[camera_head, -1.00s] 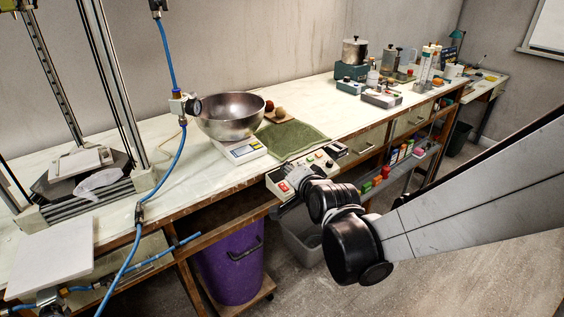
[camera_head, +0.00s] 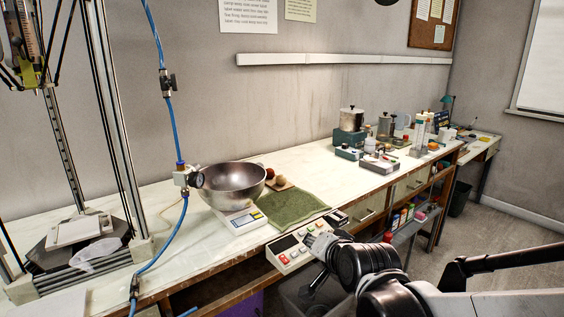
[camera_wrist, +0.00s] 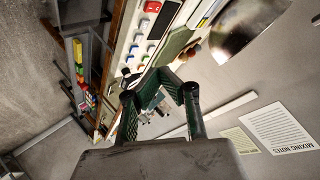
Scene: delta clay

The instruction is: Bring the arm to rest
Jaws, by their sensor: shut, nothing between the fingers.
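My gripper (camera_wrist: 158,90) is in the wrist view, its two dark green fingers pointing away from the camera. It is shut and empty. In the head view, my black and grey arm comes in from the lower right. Its end is in front of the bench edge, close to the right part of the white control panel (camera_head: 288,254). Whether it touches the panel cannot be told. The panel, with red and pale buttons, also shows beyond the fingers in the wrist view (camera_wrist: 144,32).
A steel bowl (camera_head: 232,184) sits on a white scale (camera_head: 246,221) beside a green cloth (camera_head: 290,208). Pots and bottles stand farther along the bench. A blue hose (camera_head: 163,248) hangs at the left. Coloured boxes (camera_head: 402,217) fill a shelf below. Open floor lies at the right.

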